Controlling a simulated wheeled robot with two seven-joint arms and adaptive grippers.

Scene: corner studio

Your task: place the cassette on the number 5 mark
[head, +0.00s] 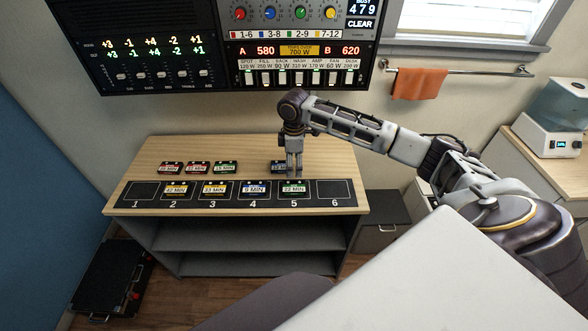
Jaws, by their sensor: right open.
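A black strip (147,205) with marks numbered 1 to 6 lies along the front of the wooden bench. A green-edged cassette labelled 22 MIN (293,189) lies on the number 5 mark. My right gripper (294,174) is open and points down just behind that cassette; I see nothing held in it. A blue-edged cassette (277,168) lies behind the strip, partly hidden by the right gripper's fingers. Marks 2 and 3 hold yellow-edged cassettes (176,189) (214,189), and mark 4 a blue-edged one (254,189). Marks 1 and 6 are bare. My left gripper is out of view.
Two red-edged cassettes (171,168) (197,168) and a green-edged one (225,168) lie in a row behind the strip. The bench top (250,148) is otherwise clear. A wall panel (300,50) with switches and displays hangs above. A humidifier-like device (553,125) stands at right.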

